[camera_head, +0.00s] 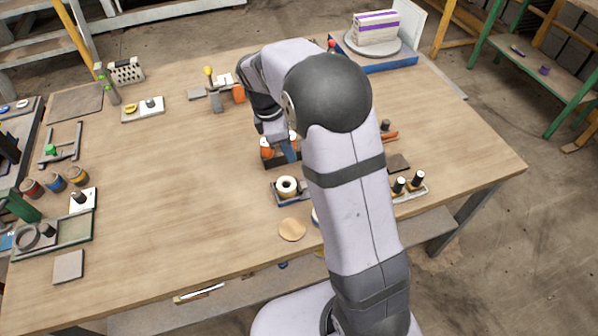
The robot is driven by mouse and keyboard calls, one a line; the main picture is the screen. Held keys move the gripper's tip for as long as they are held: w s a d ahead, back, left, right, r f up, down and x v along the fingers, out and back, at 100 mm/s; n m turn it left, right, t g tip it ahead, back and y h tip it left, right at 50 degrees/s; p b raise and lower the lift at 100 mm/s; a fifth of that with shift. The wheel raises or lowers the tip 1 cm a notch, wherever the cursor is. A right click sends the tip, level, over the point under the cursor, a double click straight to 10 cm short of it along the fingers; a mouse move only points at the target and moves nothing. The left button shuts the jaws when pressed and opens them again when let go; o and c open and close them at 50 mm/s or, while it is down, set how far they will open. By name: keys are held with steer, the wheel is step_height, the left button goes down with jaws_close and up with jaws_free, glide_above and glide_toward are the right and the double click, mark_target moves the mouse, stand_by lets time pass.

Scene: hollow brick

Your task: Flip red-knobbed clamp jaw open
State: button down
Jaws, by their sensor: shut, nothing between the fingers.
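My gripper (275,135) is beyond my raised elbow, pointing down over the middle of the table. It is small here, and its jaws are shut with nothing seen between them. Just below it is a dark holder (270,161) with orange-red parts (267,151) and a blue piece (289,151). I cannot tell whether the gripper touches them. A small red knob-like spot (332,43) shows behind my elbow, near the turntable. The clamp's jaw cannot be made out, and my arm hides part of that area.
A striped hollow brick (376,28) sits on a round turntable (396,48) at the back right. A white roll (287,186) stands in front of the dark holder. Dark pegs (408,182) are on the right. The table's left-middle (170,180) is clear.

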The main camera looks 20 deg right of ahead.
steer(key=p, duration=0.2)
glide_above(304, 184)
steer(key=a, duration=0.1)
steer(key=shift+w+a+f, duration=0.1)
steer(key=shift+f, duration=2.35)
steer(key=shift+w+a+f, duration=0.1)
steer(key=shift+f, duration=2.3)
steer(key=shift+d, duration=0.1)
steer(key=d, duration=0.3)
steer(key=shift+d+p, duration=0.2)
steer(key=shift+p, duration=0.2)
steer(key=shift+a, duration=0.1)
steer(key=shift+r, duration=0.2)
steer(key=shift+p+v, duration=0.9)
steer(key=shift+p, duration=0.05)
steer(key=p+v, duration=0.7)
steer(key=v, duration=0.1)
steer(key=shift+a, duration=0.15)
